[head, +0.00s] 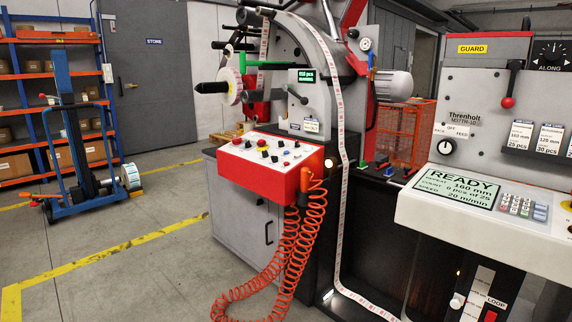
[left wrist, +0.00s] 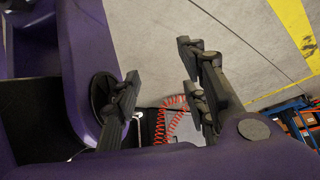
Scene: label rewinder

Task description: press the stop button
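No button's label is readable as stop. The red control box (head: 250,178) in the middle of the head view has several small knobs and buttons on its white top, among them a red one (head: 237,141). The white console (head: 470,232) at the right has a lit READY display (head: 458,189) and a keypad (head: 520,206). My left gripper (left wrist: 160,72) is open and empty in the left wrist view, over the floor, away from the panels. My right gripper is not in view.
A coiled orange cable (head: 290,250) hangs from the control box to the floor. A label web (head: 340,200) runs down between the machines. A blue lift trolley (head: 75,150) stands at the left by orange shelves (head: 30,95). The floor at front left is clear.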

